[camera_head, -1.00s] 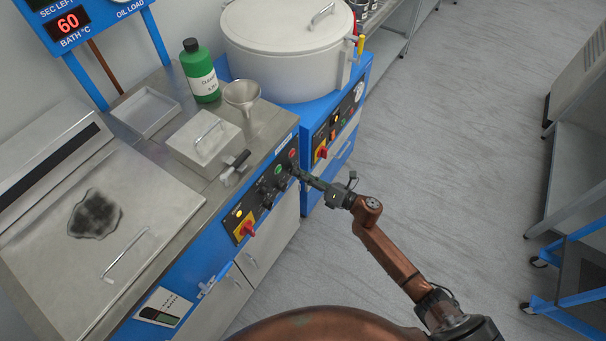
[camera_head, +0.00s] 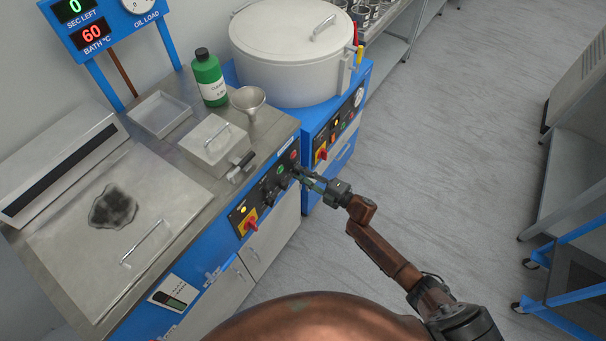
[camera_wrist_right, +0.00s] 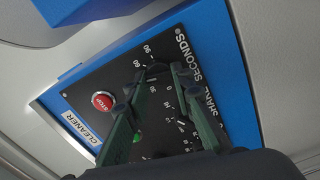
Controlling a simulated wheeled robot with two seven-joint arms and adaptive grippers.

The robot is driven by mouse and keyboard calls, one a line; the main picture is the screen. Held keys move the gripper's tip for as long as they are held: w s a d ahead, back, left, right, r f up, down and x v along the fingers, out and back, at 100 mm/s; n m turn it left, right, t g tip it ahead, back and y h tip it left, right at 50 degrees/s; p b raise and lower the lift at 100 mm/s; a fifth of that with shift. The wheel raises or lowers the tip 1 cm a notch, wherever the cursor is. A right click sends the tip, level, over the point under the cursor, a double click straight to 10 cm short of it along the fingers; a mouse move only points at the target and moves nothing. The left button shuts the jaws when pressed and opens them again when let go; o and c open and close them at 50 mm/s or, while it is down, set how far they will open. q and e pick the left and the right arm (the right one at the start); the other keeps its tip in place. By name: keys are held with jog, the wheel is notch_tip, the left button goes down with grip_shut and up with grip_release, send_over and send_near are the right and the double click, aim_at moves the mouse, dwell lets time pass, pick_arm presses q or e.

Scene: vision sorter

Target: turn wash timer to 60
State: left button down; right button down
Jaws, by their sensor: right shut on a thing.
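The black control panel (camera_head: 262,198) is on the blue front of the washer. My right gripper (camera_head: 299,173) is at the panel's upper right end. In the right wrist view its fingers (camera_wrist_right: 153,84) are shut on a dark knob (camera_wrist_right: 157,70), taken as the wash timer, beside a white number scale and the word SECONDS. The fingers hide much of the knob, and I cannot tell which number it points to. A second number scale (camera_wrist_right: 180,125) lies partly behind one finger. The display (camera_head: 75,9) reads 0 for SEC LEFT. My left gripper is not in view.
A red STOP button (camera_wrist_right: 103,100) and a green button (camera_wrist_right: 137,137) are close to the fingers. A red switch on yellow (camera_head: 250,223) is at the panel's other end. A green bottle (camera_head: 209,78) and funnel (camera_head: 248,99) stand on the worktop. Open floor lies right.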

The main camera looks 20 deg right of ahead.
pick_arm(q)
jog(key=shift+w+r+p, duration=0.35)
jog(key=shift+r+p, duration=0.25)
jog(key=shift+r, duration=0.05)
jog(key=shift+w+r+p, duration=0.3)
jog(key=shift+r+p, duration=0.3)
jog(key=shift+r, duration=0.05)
pick_arm(e)
jog(key=shift+d+r+m, duration=0.1)
jog(key=shift+m, duration=1.4)
jog(key=shift+d+r+m, duration=0.1)
jog(key=shift+m, duration=1.4)
jog(key=shift+f, duration=0.1)
jog(key=c, duration=1.7)
grip_release()
jog(key=shift+a, duration=0.1)
jog(key=shift+o, duration=0.2)
jog(key=v, duration=1.2)
